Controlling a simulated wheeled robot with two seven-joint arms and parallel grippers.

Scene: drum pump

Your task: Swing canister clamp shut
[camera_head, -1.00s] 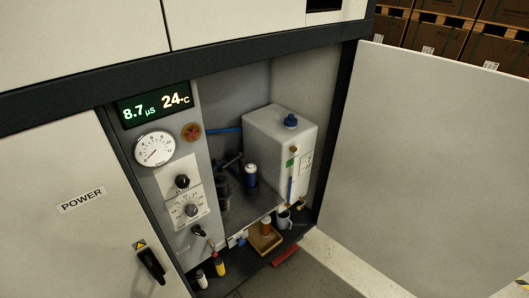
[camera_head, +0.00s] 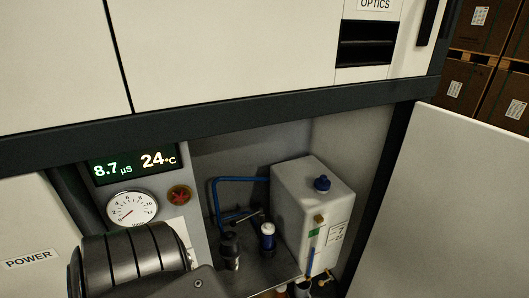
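In the head view a dark canister (camera_head: 230,252) stands upright inside the open cabinet bay. Neither of my grippers is in view. A dark ribbed link of my own arm fills the lower left and hides the panel's lower controls.
A white tank (camera_head: 300,207) with a blue cap stands right of the canisters. A blue pipe (camera_head: 216,195) runs behind them. The open door (camera_head: 460,210) bounds the right side. The gauge (camera_head: 132,208), display (camera_head: 134,163) and red knob (camera_head: 180,195) are at the left.

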